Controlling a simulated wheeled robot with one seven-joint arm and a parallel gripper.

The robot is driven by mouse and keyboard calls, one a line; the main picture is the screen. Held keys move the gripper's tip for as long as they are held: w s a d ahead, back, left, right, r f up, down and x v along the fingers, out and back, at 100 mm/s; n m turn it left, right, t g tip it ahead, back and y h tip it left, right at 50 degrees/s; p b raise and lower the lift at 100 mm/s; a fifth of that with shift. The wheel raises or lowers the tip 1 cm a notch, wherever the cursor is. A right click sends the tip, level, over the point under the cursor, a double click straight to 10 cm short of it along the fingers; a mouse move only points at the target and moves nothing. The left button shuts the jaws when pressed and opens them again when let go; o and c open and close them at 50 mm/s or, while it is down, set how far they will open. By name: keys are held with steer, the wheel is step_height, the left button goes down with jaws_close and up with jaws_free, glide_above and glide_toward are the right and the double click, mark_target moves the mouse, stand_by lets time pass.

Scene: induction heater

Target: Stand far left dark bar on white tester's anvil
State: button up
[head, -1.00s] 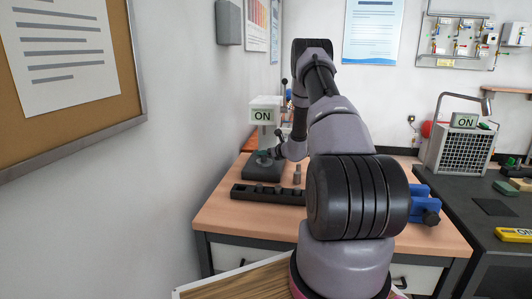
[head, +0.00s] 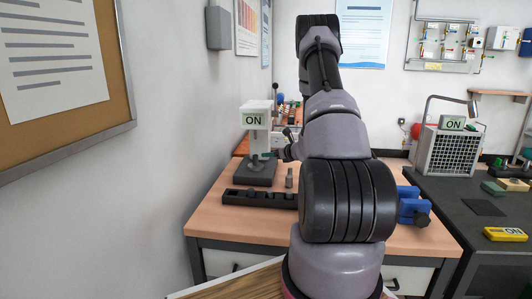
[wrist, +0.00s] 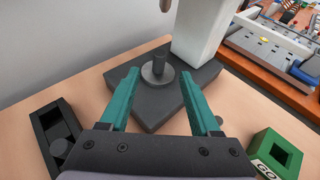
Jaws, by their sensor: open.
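The white tester (head: 257,118) stands on the bench with an "ON" display and a dark base; its white column (wrist: 203,30) also shows in the wrist view. A short dark bar (wrist: 158,64) stands upright on the round grey anvil (wrist: 147,77) of that base. My gripper (wrist: 159,73) is open, its teal fingers either side of the bar in the picture and not touching it. I cannot tell whether the tips reach past it. The dark rack (head: 238,197) holds several bars.
A lone grey bar (head: 289,179) stands behind the rack. A green block with a square hole and "GO" label (wrist: 262,143) sits right in the wrist view. A blue vise (head: 411,206) is at the bench's right. Bare wood lies in front of the rack.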

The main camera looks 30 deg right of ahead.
steer(key=s+a+r+n+g+y, duration=0.2)
steer(key=s+a+r+n, duration=0.25)
steer(key=a+r, duration=0.35)
steer(key=s+a+r+n+g+y, duration=0.2)
steer(key=s+a+r+n+y, duration=0.1)
steer(key=a+r+n, duration=0.3)
steer(key=s+a+r+n+g+y, duration=0.2)
steer(key=s+a+r+n, duration=0.2)
steer(key=a+r, duration=0.5)
steer(key=s+r+n+h, duration=0.2)
steer(key=s+n, duration=0.3)
steer(key=s, duration=0.4)
steer(key=s+r+n+h, duration=0.3)
steer(key=s+n, duration=0.2)
steer(key=s, duration=0.3)
steer(key=s+a+r+n+h, duration=0.1)
steer(key=s+r+n+h, duration=0.1)
steer(key=s+n, duration=0.3)
steer(key=s+r, duration=0.1)
steer(key=s, duration=0.3)
steer(key=shift+s+r+g+h, duration=0.3)
steer(key=shift+r, duration=0.05)
